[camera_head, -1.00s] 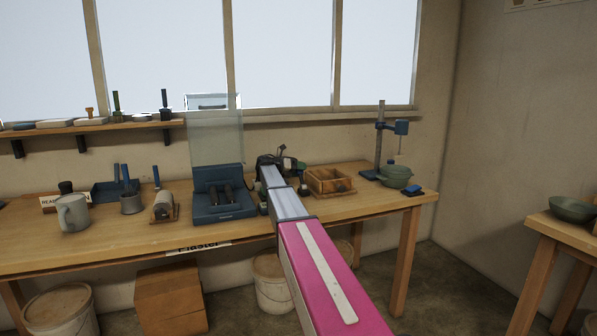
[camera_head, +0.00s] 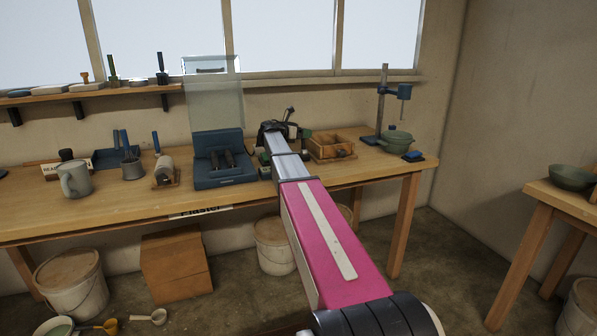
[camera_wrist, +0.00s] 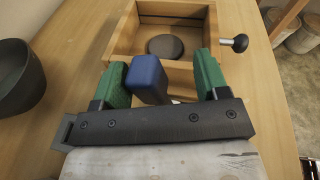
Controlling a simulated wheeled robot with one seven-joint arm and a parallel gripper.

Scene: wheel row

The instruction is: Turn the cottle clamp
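The cottle clamp appears to be the wooden box frame (camera_head: 330,148) on the bench, right of my gripper in the head view. The wrist view shows its wooden walls (camera_wrist: 122,38) ahead of my gripper, with a dark disc (camera_wrist: 166,46) inside and a black ball knob (camera_wrist: 240,42) on a metal rod at its right side. My gripper (camera_wrist: 161,76) is open, its green fingers apart. A blue block-like handle (camera_wrist: 147,78) stands between them, close to the left finger, with a clear gap to the right finger. Its lower end is hidden.
A dark bowl (camera_wrist: 18,77) is at the left in the wrist view. On the bench stand a blue machine with a clear shield (camera_head: 222,160), a grey mug (camera_head: 74,180), a green pot (camera_head: 396,141) and a blue-headed stand (camera_head: 383,100). Bare bench lies along the front edge.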

